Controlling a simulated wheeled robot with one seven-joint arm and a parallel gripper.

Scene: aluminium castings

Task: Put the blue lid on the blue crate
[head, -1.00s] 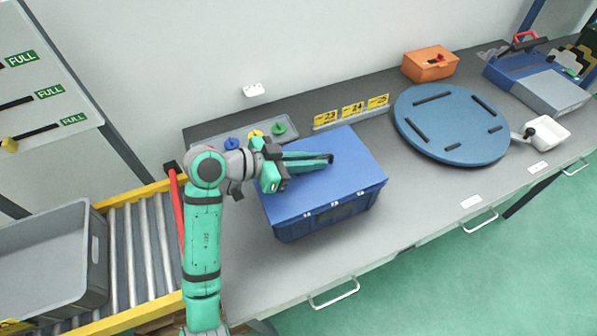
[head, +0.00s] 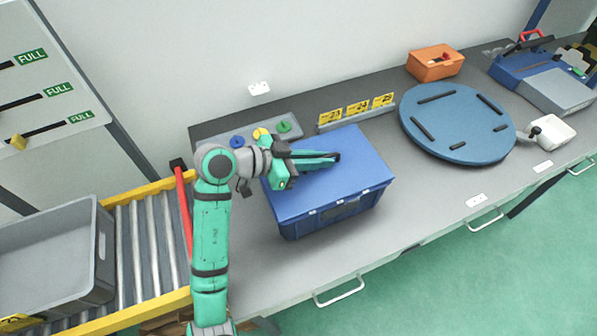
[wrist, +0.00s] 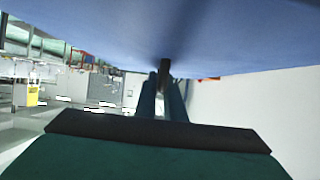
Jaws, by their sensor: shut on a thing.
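The blue lid (head: 345,182) lies over the top of the blue crate (head: 298,228) and looks level and lined up with its rim. I cannot tell whether any small gap is left between them. My gripper (head: 334,158) reaches over the lid from the left, its fingers lying low along the top. It is shut on a small dark grip on the lid, mostly hidden by the fingertips. In the wrist view, the lid's blue surface (wrist: 200,30) fills the upper part, and the fingertips (wrist: 166,80) meet at the dark grip against it.
Behind the crate are a grey tray with coloured knobs (head: 262,134) and yellow number signs (head: 358,108). A round blue board (head: 458,122) and an orange box (head: 435,64) stand to the right. A roller conveyor (head: 140,240) with a grey bin (head: 55,250) is at left. The bench front is clear.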

